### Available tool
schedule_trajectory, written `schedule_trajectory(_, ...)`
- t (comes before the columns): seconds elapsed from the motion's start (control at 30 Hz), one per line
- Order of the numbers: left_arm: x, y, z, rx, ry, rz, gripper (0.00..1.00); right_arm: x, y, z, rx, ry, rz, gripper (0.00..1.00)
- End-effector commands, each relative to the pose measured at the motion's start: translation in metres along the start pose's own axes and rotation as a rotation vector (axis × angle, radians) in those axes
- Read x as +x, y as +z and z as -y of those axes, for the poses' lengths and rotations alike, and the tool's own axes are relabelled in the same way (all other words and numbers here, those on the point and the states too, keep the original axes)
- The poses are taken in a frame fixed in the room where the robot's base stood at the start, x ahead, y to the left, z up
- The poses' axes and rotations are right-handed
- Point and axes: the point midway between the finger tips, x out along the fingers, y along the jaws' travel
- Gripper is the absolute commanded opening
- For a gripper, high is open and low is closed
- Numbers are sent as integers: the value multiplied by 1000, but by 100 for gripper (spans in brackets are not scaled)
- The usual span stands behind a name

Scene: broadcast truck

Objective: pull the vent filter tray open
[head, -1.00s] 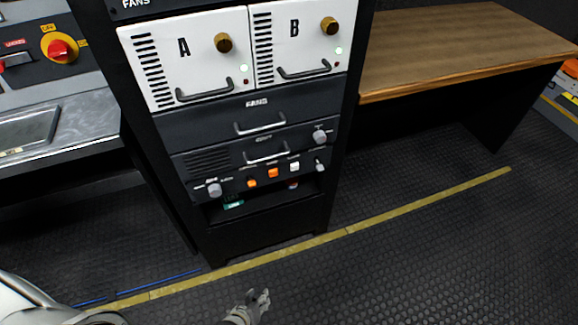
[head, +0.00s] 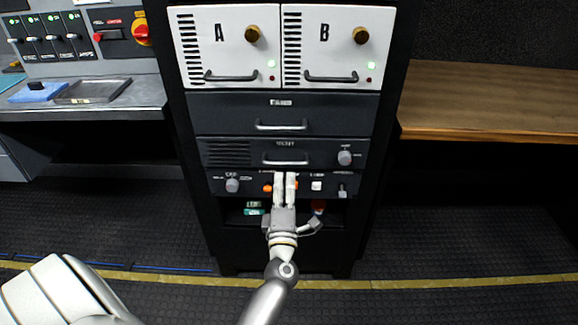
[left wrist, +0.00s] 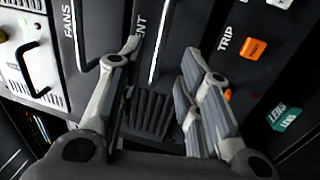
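The vent filter tray (head: 228,152) is a dark rack panel with slats on its left, a knob on its right and a pale bar handle (head: 285,162). It looks shut, flush with the rack. My left gripper (head: 285,176) is just below this handle in the head view, over the button panel. In the left wrist view the gripper (left wrist: 160,58) is open, its fingers apart and empty. The handle (left wrist: 160,38) shows beyond and between the fingertips, with the slats (left wrist: 152,112) behind; contact cannot be told. My right gripper is not in view.
The fans drawer (head: 340,115) with its own handle is directly above. The button panel (head: 215,185) with knobs and orange buttons is directly below. Units A (head: 205,70) and B (head: 345,80) are higher up. A wooden desk (head: 480,100) stands right. The floor in front is clear.

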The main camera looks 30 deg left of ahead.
Motion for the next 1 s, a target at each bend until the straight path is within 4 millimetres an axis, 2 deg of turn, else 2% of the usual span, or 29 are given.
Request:
schedule_trajectory(0.03, 11, 0, -2, 0, 4, 0, 33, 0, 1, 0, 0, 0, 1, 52)
schedule_trajectory(0.2, 43, 1, -1, 3, 2, 1, 33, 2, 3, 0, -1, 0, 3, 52)
schedule_trajectory(0.4, 69, 1, 0, 3, 1, 2, 33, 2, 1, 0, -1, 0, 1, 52)
schedule_trajectory(0.6, 79, 1, 0, 3, -1, 2, 33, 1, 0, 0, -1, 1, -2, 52)
schedule_trajectory(0.83, 79, 1, 1, 3, -1, 3, 33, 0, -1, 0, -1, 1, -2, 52)
schedule_trajectory(1.0, 79, 1, 1, 3, -1, 3, 12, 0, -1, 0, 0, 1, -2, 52)
